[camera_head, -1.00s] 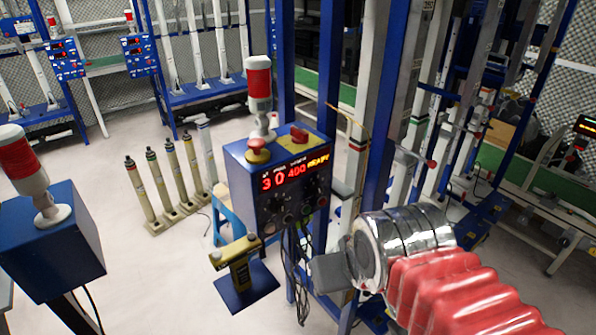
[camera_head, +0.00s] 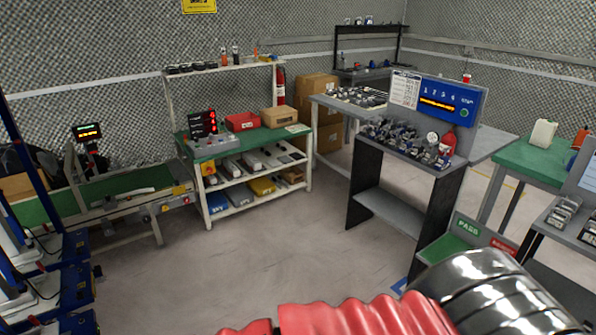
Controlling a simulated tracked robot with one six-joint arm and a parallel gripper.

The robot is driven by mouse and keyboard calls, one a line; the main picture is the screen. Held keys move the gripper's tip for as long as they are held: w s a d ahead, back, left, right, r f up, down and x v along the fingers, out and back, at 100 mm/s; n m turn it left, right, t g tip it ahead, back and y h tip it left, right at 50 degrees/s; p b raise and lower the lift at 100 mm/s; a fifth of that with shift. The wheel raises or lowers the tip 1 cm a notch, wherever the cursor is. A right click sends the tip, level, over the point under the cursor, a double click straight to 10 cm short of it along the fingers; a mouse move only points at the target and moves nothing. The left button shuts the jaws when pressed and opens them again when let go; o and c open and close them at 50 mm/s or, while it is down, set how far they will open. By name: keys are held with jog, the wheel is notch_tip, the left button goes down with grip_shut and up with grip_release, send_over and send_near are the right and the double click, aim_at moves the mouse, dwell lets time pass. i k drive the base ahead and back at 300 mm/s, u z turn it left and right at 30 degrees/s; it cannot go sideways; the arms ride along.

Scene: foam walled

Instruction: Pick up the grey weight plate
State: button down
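I cannot make out a grey weight plate in the head view. Small metal parts (camera_head: 408,142) crowd the grey-topped stand at the centre right, but they are too small to tell apart. My arm crosses the bottom right, with its red ribbed sleeve and shiny metal rings. The fingers of my gripper are out of the picture, so what they hold is hidden.
A green-topped bench (camera_head: 238,145) with loaded shelves stands at the back centre, beside cardboard boxes (camera_head: 318,95). A green conveyor (camera_head: 110,190) is at the left. Another green table (camera_head: 542,163) is at the right. The grey floor (camera_head: 265,245) between is clear.

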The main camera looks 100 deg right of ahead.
aim_at(560, 224)
jog(key=z, duration=5.9)
jog(key=i, duration=0.1)
jog(key=u, duration=1)
